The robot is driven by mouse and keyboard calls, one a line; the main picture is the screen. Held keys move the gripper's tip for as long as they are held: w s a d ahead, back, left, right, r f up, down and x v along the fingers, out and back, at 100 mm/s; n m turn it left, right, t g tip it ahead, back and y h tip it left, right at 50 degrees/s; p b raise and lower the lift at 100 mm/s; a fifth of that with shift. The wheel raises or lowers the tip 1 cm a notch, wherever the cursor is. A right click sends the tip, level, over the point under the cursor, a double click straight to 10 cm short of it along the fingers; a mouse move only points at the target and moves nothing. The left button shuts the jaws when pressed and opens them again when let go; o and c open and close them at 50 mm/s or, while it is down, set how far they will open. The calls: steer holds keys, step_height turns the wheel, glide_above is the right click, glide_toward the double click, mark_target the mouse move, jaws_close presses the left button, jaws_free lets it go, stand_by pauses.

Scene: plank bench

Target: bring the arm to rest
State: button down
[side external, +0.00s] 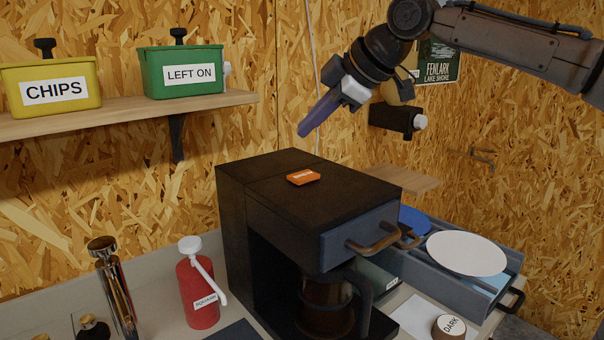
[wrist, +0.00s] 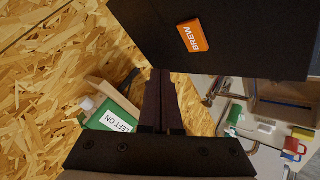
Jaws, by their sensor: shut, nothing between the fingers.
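My gripper (side external: 303,133) is in the air above the back of the black coffee machine (side external: 255,220), clear of it. Its two purple-grey fingers are together, with nothing between them. In the wrist view my gripper (wrist: 161,72) also shows its fingers side by side and shut. An orange tag (side external: 303,177) lies on the machine's top; in the wrist view this tag (wrist: 193,36) reads BREW. The machine's front drawer has a brown handle (side external: 374,240). A glass carafe (side external: 327,301) stands in the machine's bay, partly hidden by its own dark handle.
A shelf (side external: 120,117) on the left wall holds a yellow CHIPS bin (side external: 52,88) and a green LEFT ON bin (side external: 181,73). A red bottle (side external: 199,290) stands left of the machine. At right, a blue-grey open drawer or tray (side external: 450,283) has a white disc (side external: 466,253) over it.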

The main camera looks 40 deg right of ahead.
steer(key=shift+d, duration=0.1)
stand_by(0.3)
steer(key=s+d+f+m+h, duration=0.1)
steer(key=s+d+m, duration=0.1)
steer(key=s+d, duration=0.3)
steer(key=s+d+f+m, duration=0.1)
steer(key=s+d, duration=0.1)
steer(key=s, duration=0.6)
steer(key=s+d+f+m+g, duration=0.1)
steer(key=s+f+m, duration=0.3)
steer(key=s+f, duration=0.4)
steer(key=s+d+f+m+g+h, duration=0.1)
steer(key=s+f+m, duration=0.3)
steer(key=s+f, duration=0.4)
step_height(320, 180, down, 6)
steer(key=shift+s+d+r+g, duration=0.1)
steer(key=shift+s+d+g, duration=0.1)
steer(key=shift+d+g, duration=0.5)
